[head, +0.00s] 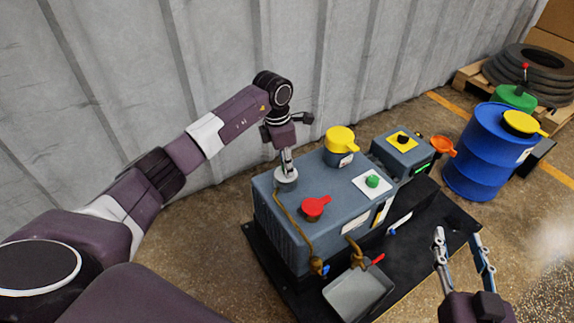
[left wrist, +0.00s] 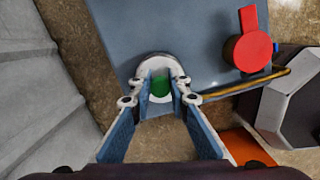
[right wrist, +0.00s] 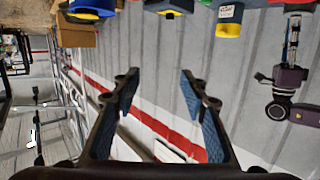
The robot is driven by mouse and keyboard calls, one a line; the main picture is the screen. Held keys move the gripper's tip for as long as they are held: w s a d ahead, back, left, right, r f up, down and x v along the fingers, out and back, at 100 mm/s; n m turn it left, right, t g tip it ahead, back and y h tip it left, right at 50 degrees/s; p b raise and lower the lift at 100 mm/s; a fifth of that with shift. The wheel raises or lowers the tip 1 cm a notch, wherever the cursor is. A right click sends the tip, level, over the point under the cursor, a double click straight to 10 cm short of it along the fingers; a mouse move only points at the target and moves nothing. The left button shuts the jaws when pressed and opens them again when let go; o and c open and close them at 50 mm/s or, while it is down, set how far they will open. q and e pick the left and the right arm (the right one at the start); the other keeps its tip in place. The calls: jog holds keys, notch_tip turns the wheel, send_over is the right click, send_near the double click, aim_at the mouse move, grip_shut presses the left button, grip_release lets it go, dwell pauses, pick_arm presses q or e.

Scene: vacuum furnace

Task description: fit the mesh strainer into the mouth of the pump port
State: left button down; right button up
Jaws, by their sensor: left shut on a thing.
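My left gripper (head: 287,169) points down at the pump port (head: 286,184), a short grey cylinder on the back left corner of the grey-blue pump box (head: 345,205). In the left wrist view its fingertips are shut on a small green-centred thing (left wrist: 160,86), apparently the mesh strainer; no mesh can be made out. A pale round rim (left wrist: 158,62) surrounds it. The fingers hide much of both, so I cannot tell how deep the strainer sits. My right gripper (head: 464,240) is open and empty, right of the pump, apart from everything.
On the pump are a red cap (head: 314,207), a yellow cap (head: 341,138), a green knob (head: 372,181) and a brown hose (head: 293,220). A grey tray (head: 357,292) is in front. A blue drum (head: 482,155) stands right. A corrugated wall (head: 230,60) is behind.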

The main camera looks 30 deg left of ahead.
pick_arm(q)
jog(key=shift+f, duration=0.25)
pick_arm(e)
jog(key=shift+w+r, duration=0.1)
jog(key=shift+r, duration=0.35)
pick_arm(q)
jog(key=c, duration=1.7)
grip_release()
jog(key=shift+c, duration=0.2)
pick_arm(e)
jog(key=shift+a+r, duration=0.1)
pick_arm(q)
notch_tip(320, 180, up, 12)
jog(key=s+a, duration=0.1)
jog(key=shift+s+f, duration=0.1)
jog(key=shift+f, duration=0.05)
